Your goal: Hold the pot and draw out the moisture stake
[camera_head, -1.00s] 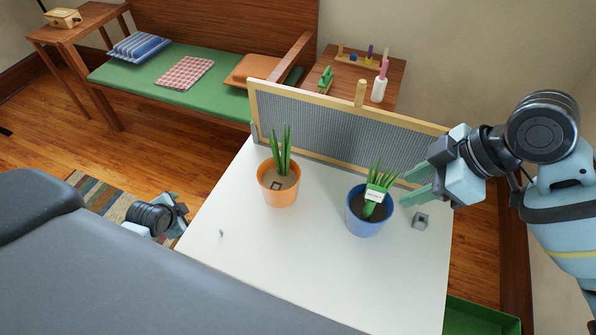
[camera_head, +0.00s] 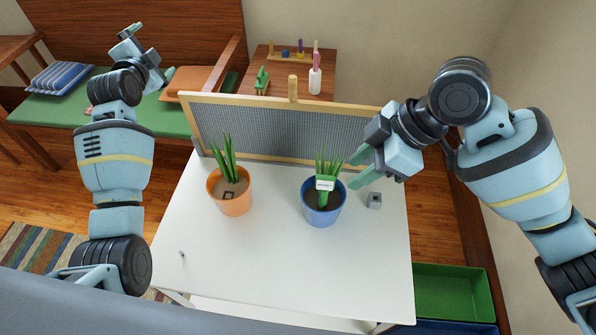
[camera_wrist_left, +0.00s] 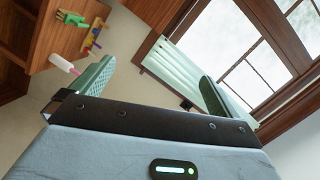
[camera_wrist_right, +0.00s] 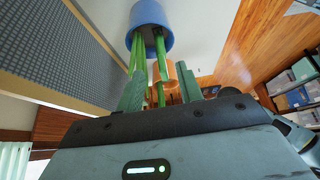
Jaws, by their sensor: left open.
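A blue pot (camera_head: 322,215) with dark soil and green leaves stands on the white table (camera_head: 270,260). A green piece with a white label (camera_head: 325,184) stands upright in it, apparently the stake. My right gripper (camera_head: 359,168) is open and empty, just right of the blue pot's leaves. The blue pot also shows in the right wrist view (camera_wrist_right: 151,16). My left gripper (camera_head: 150,53) is open and empty, raised at the upper left, away from both pots.
A wood-framed mesh screen (camera_head: 270,128) stands along the table's back edge. A small grey block (camera_head: 374,199) lies right of the blue pot. A green bin (camera_head: 455,290) is below at the right. The table's front is mostly clear.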

